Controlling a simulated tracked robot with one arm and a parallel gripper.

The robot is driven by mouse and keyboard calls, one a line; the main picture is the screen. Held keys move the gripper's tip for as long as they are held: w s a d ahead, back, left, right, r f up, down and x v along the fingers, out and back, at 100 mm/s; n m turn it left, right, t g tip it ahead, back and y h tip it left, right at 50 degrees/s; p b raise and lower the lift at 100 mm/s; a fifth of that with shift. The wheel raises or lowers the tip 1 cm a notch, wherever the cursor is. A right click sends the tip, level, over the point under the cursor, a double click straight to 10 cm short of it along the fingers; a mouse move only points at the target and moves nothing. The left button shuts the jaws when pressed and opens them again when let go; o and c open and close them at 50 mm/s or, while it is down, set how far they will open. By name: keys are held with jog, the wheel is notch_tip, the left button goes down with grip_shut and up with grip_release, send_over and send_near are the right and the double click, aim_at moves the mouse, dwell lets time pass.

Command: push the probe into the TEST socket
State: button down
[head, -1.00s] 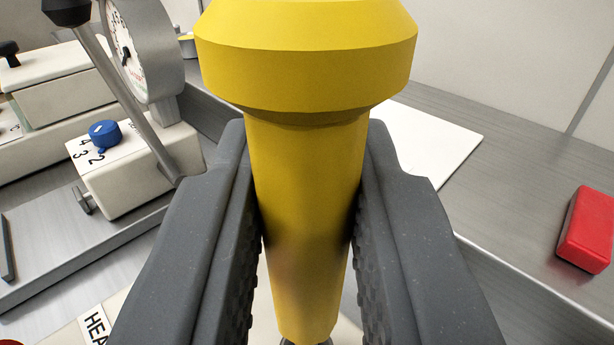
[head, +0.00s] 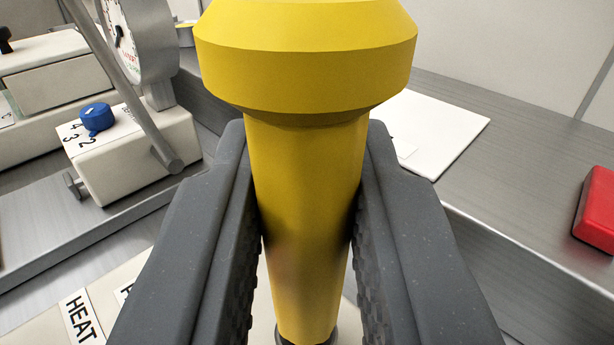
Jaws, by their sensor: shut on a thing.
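The yellow probe (head: 306,190) stands in the middle of the head view, with its wide collar at the top and its narrow end pointing down. My gripper (head: 308,250) is shut on the probe, one dark grey finger on each side. A dark ring (head: 306,338) shows at the probe's lower end, at the picture's bottom edge. What lies below it is hidden. I cannot see the TEST socket or tell whether the probe touches it.
A cream panel with a HEAT label (head: 82,318) is at the lower left. A cream box (head: 135,158) with a blue knob (head: 97,118), a lever (head: 125,90) and a gauge (head: 135,38) stand at the left. A white sheet (head: 440,130) and a red block (head: 597,210) lie on the right ledge.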

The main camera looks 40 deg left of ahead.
jog(key=shift+f, duration=0.65)
jog(key=c, duration=1.2)
grip_release()
jog(key=shift+c, duration=0.2)
jog(key=b+v, duration=0.1)
jog(key=v, duration=1.2)
jog(key=shift+s+d, duration=0.25)
jog(key=shift+d, duration=0.05)
